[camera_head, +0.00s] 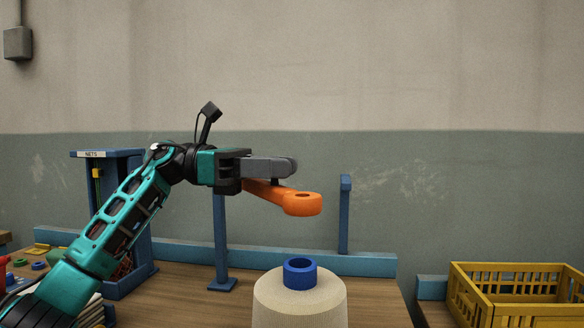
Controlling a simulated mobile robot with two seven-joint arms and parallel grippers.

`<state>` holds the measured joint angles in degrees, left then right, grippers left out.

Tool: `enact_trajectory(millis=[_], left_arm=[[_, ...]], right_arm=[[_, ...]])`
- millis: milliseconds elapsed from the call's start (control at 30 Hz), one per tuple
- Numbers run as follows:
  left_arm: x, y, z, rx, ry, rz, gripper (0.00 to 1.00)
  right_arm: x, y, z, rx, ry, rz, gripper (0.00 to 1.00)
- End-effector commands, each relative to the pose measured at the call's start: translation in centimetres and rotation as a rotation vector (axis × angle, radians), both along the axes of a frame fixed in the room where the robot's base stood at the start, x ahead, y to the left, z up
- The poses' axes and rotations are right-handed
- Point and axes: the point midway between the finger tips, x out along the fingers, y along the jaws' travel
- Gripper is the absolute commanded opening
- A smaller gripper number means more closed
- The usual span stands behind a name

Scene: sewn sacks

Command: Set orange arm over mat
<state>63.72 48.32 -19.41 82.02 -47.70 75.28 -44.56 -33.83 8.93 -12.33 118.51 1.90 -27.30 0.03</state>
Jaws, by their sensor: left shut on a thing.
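The orange arm (301,204) is a bar with a round eye at its right end. My left gripper (283,178) is shut on the orange arm and holds it up in the air, roughly level. The eye end hangs above and near a blue ring (300,274) on top of a cream cone-shaped body (300,301), with a clear gap between. The part of the orange arm inside the jaws is hidden. I cannot make out a mat in this view. My right gripper does not show.
A blue post (345,215) stands behind at the right and another blue post (221,243) at the left. A yellow crate (515,297) is at the right edge. A blue rack labelled NETS (107,155) stands behind my left arm. Bare wooden table (375,300) lies right of the cone.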

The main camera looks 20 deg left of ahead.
Motion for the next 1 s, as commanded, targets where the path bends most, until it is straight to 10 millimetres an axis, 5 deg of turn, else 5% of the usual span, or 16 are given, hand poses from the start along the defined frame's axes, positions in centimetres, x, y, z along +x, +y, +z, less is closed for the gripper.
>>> enact_trajectory(millis=[500,533,700,1000], left_arm=[[-0.63,0.67,0.76,-0.013,-0.010,-0.016,0.00],[-0.63,0.67,0.76,-0.013,-0.010,-0.016,0.28],[-0.61,0.65,0.68,-0.013,-0.009,-0.016,0.44],[-0.53,0.69,0.34,-0.007,-0.003,-0.017,0.47]], right_arm=[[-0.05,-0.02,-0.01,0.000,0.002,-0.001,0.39],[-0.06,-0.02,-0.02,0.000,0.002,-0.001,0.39],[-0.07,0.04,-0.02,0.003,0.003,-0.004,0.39],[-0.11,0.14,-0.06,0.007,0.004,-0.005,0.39]])
